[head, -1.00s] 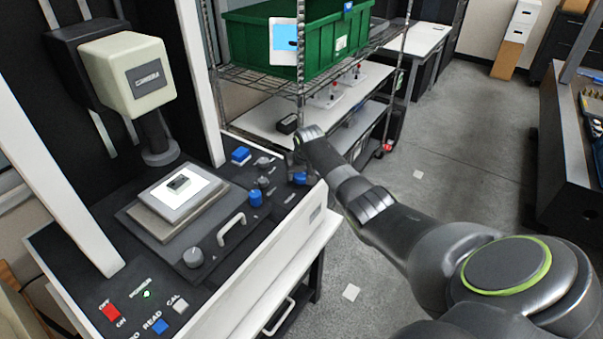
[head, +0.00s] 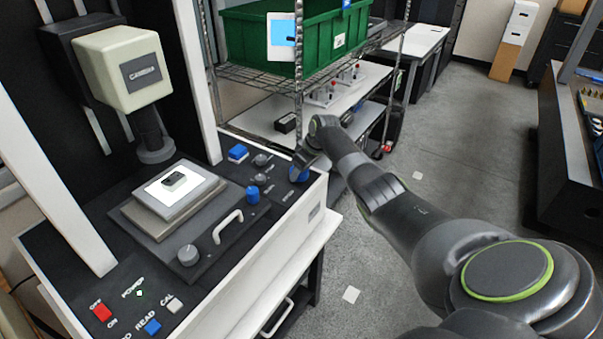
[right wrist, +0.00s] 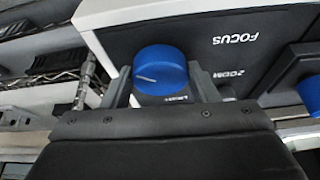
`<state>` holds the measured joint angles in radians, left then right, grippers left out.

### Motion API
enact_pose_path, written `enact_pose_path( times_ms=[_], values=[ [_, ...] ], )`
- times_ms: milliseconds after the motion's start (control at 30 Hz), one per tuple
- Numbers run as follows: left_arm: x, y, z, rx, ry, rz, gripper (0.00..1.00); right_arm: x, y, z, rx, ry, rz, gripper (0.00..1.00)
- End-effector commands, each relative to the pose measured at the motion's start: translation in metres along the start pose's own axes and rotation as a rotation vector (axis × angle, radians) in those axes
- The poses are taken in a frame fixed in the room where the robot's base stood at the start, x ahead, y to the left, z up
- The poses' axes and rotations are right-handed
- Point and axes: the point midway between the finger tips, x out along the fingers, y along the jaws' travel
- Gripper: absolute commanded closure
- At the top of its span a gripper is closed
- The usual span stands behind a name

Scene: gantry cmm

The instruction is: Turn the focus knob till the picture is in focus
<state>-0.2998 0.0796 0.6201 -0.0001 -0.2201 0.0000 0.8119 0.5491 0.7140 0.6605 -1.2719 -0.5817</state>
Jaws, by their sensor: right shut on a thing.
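A blue knob (head: 298,174) stands at the far right corner of the machine's dark panel. In the right wrist view the blue knob (right wrist: 160,72) shows a pale pointer line. The word FOCUS is printed near it, upside down, with ZOOM farther off. My right gripper (head: 301,158) is shut on this knob, one finger on each side; it also shows in the right wrist view (right wrist: 160,80). A screen (head: 282,38) in front of the green crate shows a dark shape on light blue, too small to judge its sharpness. My left gripper is out of view.
The camera head (head: 120,70) hangs over a small dark part (head: 172,181) on the lit stage. Another blue knob (head: 252,193), a grey knob (head: 188,256) and a white handle (head: 228,226) stand nearby. A wire shelf holds the green crate (head: 310,40).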

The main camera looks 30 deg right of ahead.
Motion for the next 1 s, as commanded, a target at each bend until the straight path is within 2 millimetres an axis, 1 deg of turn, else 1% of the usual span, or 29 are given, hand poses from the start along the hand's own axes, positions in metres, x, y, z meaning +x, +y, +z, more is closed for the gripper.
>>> enact_pose_path(
  times_ms=[133,567,600,767,1000],
  values=[
    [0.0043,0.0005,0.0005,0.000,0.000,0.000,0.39,0.0006,0.0004,0.0001,-0.028,0.001,-0.012,0.69],
    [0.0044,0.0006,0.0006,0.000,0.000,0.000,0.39,-0.0002,0.0005,0.0001,-0.039,-0.001,-0.016,0.69],
    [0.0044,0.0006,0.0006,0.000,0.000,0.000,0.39,-0.0002,0.0005,0.0001,-0.039,-0.001,-0.016,0.45],
    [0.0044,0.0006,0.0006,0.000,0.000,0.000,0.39,-0.0002,0.0005,0.0001,-0.038,-0.001,-0.016,0.25],
    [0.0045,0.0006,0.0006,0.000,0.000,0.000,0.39,-0.0002,0.0006,0.0001,-0.038,-0.001,-0.016,0.25]
  ],
)
